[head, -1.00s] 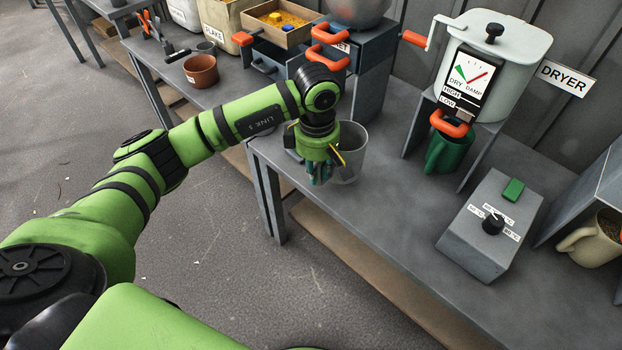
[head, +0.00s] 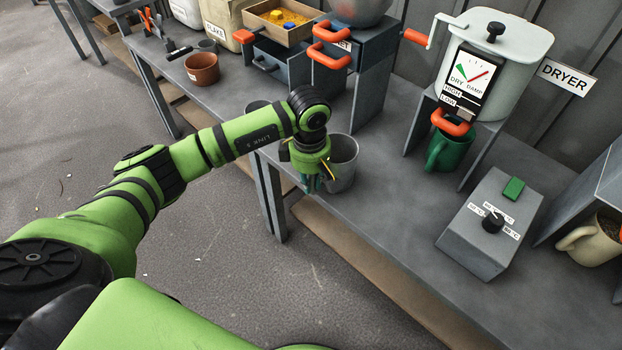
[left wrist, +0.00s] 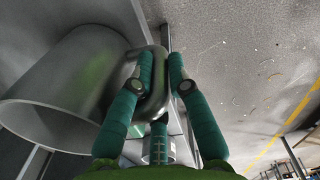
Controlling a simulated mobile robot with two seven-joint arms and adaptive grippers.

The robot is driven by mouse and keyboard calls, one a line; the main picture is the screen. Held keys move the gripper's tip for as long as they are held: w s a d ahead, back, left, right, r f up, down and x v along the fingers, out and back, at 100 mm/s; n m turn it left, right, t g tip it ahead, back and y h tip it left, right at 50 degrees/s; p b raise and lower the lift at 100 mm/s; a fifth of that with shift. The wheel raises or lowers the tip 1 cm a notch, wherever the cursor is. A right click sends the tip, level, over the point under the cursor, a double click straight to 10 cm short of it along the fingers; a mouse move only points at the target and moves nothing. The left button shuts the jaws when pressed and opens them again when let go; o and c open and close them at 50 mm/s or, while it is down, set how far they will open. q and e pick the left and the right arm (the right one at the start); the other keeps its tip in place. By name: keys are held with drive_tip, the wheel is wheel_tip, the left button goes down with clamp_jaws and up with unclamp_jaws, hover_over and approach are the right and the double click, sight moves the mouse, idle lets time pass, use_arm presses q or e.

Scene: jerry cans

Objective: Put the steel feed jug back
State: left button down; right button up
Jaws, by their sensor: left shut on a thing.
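The steel feed jug (head: 344,163) is a grey open-topped metal vessel by the front edge of the bench, below the dryer's left side in the head view. My left gripper (head: 314,184) is at its left side, fingers pointing down. In the left wrist view the jug (left wrist: 70,85) fills the left side, and the green fingers of my left gripper (left wrist: 163,72) are shut on its handle. I cannot tell whether the jug's base touches the bench. My right gripper is not in view.
The bench (head: 390,215) is clear right of the jug, up to a grey control box (head: 480,235). A green jug (head: 446,152) stands under the dryer (head: 500,60). A grey pot (head: 257,106) is partly hidden behind my left arm. A brown pot (head: 202,70) stands further left.

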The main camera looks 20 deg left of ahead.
use_arm(q)
drive_tip(key=c, duration=1.2)
unclamp_jaws()
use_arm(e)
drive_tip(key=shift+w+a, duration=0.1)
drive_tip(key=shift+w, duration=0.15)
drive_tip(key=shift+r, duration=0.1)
use_arm(q)
drive_tip(key=shift+r, duration=0.2)
wheel_tip(320, 180, up, 11)
drive_tip(key=shift+s+f, duration=0.1)
drive_tip(key=shift+f, duration=0.05)
drive_tip(key=shift+r, duration=0.55)
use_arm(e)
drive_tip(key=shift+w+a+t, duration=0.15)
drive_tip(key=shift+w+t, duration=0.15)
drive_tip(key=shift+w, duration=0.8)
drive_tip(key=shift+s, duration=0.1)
